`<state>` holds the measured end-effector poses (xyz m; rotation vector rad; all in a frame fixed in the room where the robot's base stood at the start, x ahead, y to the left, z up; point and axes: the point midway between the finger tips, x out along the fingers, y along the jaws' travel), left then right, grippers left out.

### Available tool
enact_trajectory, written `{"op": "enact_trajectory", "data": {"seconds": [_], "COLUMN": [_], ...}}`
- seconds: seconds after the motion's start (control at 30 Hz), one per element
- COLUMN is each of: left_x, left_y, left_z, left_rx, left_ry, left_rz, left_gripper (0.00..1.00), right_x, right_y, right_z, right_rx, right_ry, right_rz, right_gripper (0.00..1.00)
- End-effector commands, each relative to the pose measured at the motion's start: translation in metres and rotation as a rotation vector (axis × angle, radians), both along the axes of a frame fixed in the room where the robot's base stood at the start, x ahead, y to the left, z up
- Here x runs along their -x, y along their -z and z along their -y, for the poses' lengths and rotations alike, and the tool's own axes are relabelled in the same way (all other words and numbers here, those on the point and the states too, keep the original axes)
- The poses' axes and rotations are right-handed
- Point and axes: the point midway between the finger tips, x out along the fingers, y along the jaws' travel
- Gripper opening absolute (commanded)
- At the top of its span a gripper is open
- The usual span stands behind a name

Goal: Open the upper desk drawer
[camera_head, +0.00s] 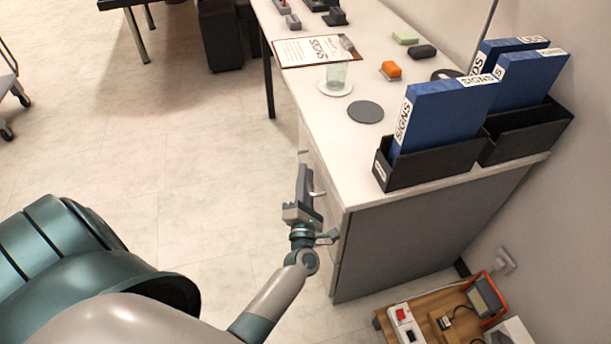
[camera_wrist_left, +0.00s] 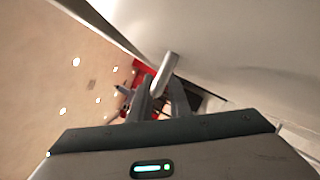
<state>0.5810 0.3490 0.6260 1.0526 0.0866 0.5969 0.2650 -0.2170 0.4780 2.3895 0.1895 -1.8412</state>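The white desk (camera_head: 325,117) has its drawer front (camera_head: 327,208) on the left side, seen at a steep angle. The upper drawer looks flush with the desk, though my gripper partly hides it. My left gripper (camera_head: 304,180) is at this front, just below the desktop edge. In the left wrist view a pale metal drawer handle (camera_wrist_left: 164,72) lies between the dark fingertips of the gripper (camera_wrist_left: 162,92). The fingers are close together and appear shut on the handle. My right gripper is not in view.
A wooden board with devices (camera_head: 432,305) lies at lower right.

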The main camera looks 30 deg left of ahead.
Motion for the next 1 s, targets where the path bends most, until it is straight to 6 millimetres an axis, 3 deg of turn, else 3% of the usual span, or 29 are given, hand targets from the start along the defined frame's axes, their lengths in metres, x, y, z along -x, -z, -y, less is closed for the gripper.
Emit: {"op": "enact_trajectory", "data": {"seconds": [0.3, 0.4, 0.77, 1.0], "left_x": [-0.001, -0.001, 0.004, 0.030], "left_y": [0.000, 0.000, 0.000, 0.001], "left_z": [-0.001, -0.001, -0.005, -0.027], "left_rx": [0.000, 0.000, -0.001, -0.003], "left_ry": [-0.001, -0.001, -0.001, -0.002], "left_rz": [0.000, 0.000, -0.002, -0.005], "left_gripper": [0.17, 0.00, 0.00, 0.00], "right_x": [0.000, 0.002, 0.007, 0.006], "right_y": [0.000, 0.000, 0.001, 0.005], "right_z": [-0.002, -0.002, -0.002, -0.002], "right_rx": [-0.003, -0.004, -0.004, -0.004], "right_ry": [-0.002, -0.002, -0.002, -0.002], "right_rz": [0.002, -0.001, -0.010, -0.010], "right_gripper": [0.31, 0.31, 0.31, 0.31]}}
